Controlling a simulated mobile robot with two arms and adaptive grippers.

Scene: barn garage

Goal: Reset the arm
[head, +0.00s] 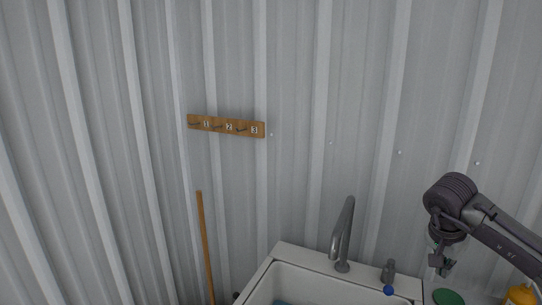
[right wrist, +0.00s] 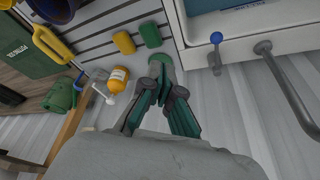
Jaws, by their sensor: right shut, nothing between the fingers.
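My right arm comes in from the right in the head view, bent at a dark grey joint. My right gripper (head: 441,262) hangs down from it, to the right of the sink and in front of the metal wall. In the right wrist view the green-and-grey fingers of the right gripper (right wrist: 163,90) are closed together at their tips, with nothing between them. A green round object (right wrist: 163,59) shows just beyond the fingertips; I cannot tell how far below it is. My left gripper is not in view.
A white sink (head: 290,255) with a grey faucet (head: 343,235) stands at the bottom centre. A numbered hook rack (head: 226,126) is on the wall, with a wooden handle (head: 204,235) below.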

